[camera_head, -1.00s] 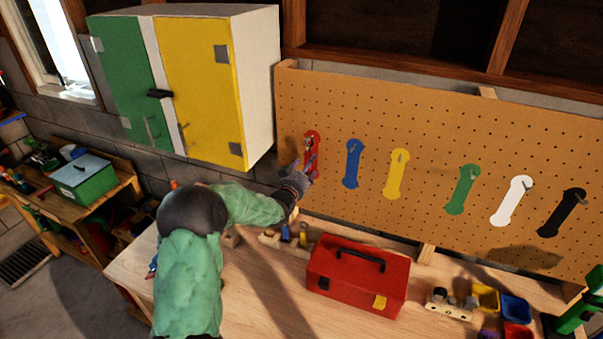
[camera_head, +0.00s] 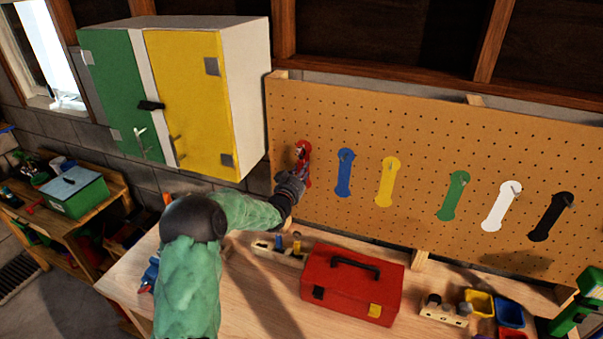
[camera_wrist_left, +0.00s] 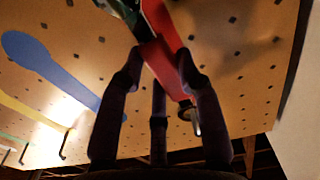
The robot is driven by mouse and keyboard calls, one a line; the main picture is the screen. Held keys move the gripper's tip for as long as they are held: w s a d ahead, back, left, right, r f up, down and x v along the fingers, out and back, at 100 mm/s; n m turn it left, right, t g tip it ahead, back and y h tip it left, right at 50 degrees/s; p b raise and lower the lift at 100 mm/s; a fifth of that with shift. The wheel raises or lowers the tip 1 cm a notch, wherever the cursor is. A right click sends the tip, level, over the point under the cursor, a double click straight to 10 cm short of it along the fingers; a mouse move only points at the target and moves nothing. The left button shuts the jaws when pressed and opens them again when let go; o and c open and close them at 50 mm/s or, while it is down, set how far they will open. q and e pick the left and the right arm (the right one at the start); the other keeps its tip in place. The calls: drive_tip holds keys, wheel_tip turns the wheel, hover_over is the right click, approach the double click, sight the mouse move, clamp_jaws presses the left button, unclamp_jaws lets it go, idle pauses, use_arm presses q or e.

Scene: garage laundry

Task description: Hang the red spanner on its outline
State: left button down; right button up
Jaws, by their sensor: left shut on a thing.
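The red spanner (camera_wrist_left: 165,70) is held between the fingers of my left gripper (camera_wrist_left: 160,85), slanting across the wrist view. In the head view my left gripper (camera_head: 297,178) is at the lower part of the red outline (camera_head: 303,155) at the pegboard's left end. There red spanner and red outline overlap, so I cannot tell them clearly apart. A metal peg (camera_wrist_left: 191,118) shows near one end of the spanner in the wrist view. I cannot tell whether the spanner touches it. My right gripper is not in view.
The pegboard (camera_head: 420,150) also carries blue (camera_head: 344,175), yellow (camera_head: 387,182), green, white and black outlines with pegs. A red toolbox (camera_head: 352,285) stands on the workbench below. A green and yellow cabinet (camera_head: 190,95) hangs left of the board.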

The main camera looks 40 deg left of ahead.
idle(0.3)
use_arm(q)
drive_tip(key=c, duration=0.8)
unclamp_jaws()
drive_tip(key=v, duration=1.2)
drive_tip(key=shift+r, duration=0.1)
